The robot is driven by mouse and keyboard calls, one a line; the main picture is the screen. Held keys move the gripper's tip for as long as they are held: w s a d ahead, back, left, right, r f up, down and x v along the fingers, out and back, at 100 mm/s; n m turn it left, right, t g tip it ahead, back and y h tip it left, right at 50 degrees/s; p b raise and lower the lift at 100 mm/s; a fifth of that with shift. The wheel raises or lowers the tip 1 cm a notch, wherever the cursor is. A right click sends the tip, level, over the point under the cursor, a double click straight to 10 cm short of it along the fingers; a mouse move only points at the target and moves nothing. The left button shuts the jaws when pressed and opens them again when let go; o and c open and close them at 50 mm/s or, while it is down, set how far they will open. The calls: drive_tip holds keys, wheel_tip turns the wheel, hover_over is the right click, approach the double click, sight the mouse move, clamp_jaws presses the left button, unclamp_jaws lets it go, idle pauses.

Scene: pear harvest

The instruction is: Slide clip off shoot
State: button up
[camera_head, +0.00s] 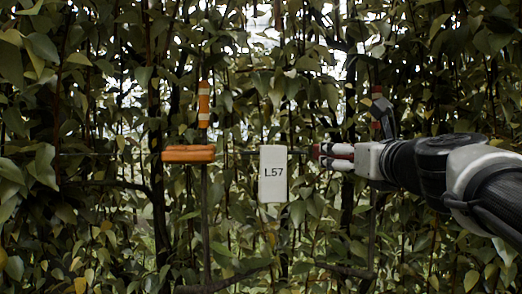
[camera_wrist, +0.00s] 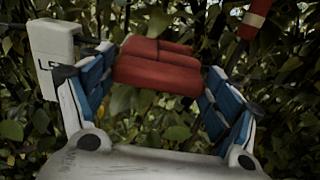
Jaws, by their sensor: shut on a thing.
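My gripper (camera_head: 322,157) reaches in from the right in the camera_head view, its fingers pointing left. In the camera_wrist view a red clip (camera_wrist: 158,68) lies between the blue-padded fingers, which are shut on it. Only a little red shows between the fingers in the camera_head view. An orange clip (camera_head: 189,154) sits at the left, at the top of an upright dark shoot (camera_head: 206,230) and below an orange-and-white banded stick (camera_head: 204,104). Whether the red clip still touches a shoot is hidden.
A white tag marked L57 (camera_head: 273,174) hangs between the orange clip and my gripper; it also shows close beside the left finger in the camera_wrist view (camera_wrist: 52,50). A red-and-white banded stick (camera_wrist: 257,14) stands at upper right. Dense leaves and stems fill the background.

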drive_tip(key=o, duration=1.1)
drive_tip(key=shift+a, duration=0.1)
drive_tip(key=shift+c, duration=0.2)
drive_tip(key=o, duration=0.4)
drive_tip(key=shift+a, duration=0.2)
drive_tip(key=shift+s, duration=0.1)
drive_tip(key=shift+d, duration=0.15)
wheel_tip(320, 180, up, 10)
